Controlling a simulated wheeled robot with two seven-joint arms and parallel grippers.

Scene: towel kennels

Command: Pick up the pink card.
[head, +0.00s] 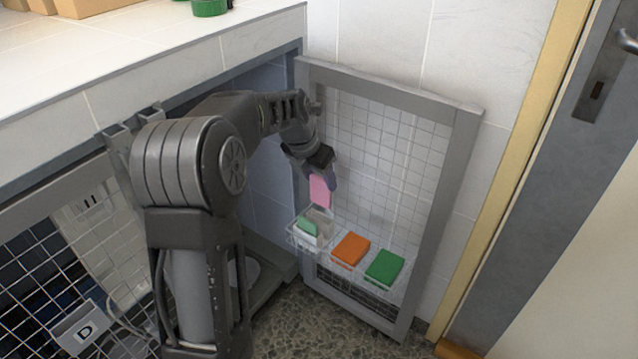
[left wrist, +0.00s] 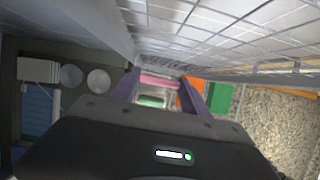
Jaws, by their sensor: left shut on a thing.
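The pink card (head: 320,190) hangs upright below my left gripper (head: 322,172) in the head view, above the left part of a wire basket on the open kennel door. My left gripper is shut on the pink card. In the left wrist view the card shows as a pink strip (left wrist: 160,81) between the two fingers of my left gripper (left wrist: 160,83). The card's top edge is hidden by the fingers in the head view. My right gripper is not in view.
A tiled counter (head: 150,60) runs along the upper left. Speckled floor lies below.

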